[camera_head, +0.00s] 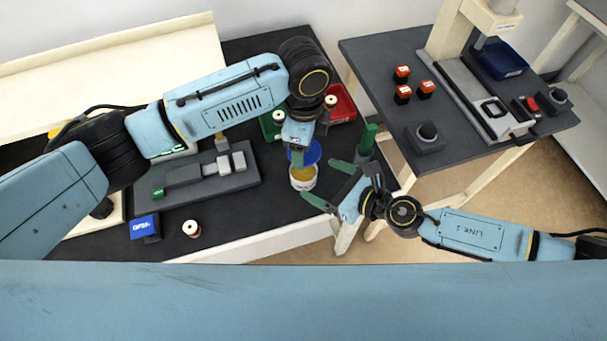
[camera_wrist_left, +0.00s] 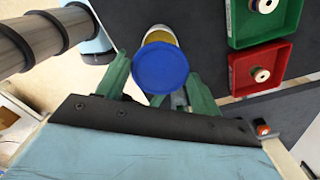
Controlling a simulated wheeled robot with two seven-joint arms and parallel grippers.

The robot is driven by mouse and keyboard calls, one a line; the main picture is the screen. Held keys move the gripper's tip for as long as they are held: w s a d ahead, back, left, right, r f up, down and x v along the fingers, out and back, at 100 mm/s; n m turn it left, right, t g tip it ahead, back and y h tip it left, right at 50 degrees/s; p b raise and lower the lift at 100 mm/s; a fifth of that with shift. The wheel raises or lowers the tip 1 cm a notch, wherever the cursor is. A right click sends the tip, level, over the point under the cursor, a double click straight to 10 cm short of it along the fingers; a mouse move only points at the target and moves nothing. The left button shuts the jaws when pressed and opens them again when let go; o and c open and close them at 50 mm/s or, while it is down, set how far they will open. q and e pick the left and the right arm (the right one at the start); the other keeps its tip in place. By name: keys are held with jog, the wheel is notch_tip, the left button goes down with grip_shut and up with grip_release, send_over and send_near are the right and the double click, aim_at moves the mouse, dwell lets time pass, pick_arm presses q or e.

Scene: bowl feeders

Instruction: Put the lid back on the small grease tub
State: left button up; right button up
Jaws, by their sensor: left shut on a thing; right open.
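The small grease tub (camera_head: 303,182) stands on the dark table near its right front edge, open at the top with yellow grease showing. My left gripper (camera_head: 298,155) is shut on the blue lid (camera_head: 311,153), at the tub's far side in the head view. In the left wrist view the lid (camera_wrist_left: 160,67) lies between the green fingers and hides much of the tub (camera_wrist_left: 160,36). I cannot tell the gap between lid and tub. My right gripper (camera_head: 331,185) is open and empty, just right of the tub, fingers pointing toward it.
Red tray (camera_head: 348,103) and green tray (camera_head: 268,128) with spools lie behind the tub. A grey fixture (camera_head: 215,180), blue box (camera_head: 144,227) and loose spool (camera_head: 191,229) are to the left. A second table (camera_head: 385,70) stands right, across a gap.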

jog(key=x, duration=0.6)
jog(key=shift+w+a+f, duration=0.1)
jog(key=shift+w+a, duration=0.1)
jog(key=shift+a, duration=0.1)
jog(key=c, duration=1.5)
pick_arm(q)
send_over(303, 174)
jog(key=shift+w+f, duration=0.1)
jog(key=shift+f, duration=2.4)
pick_arm(e)
jog(key=shift+o, duration=0.2)
pick_arm(q)
jog(key=shift+f, duration=0.1)
jog(key=shift+f, duration=0.9)
pick_arm(e)
jog(key=shift+a, duration=0.1)
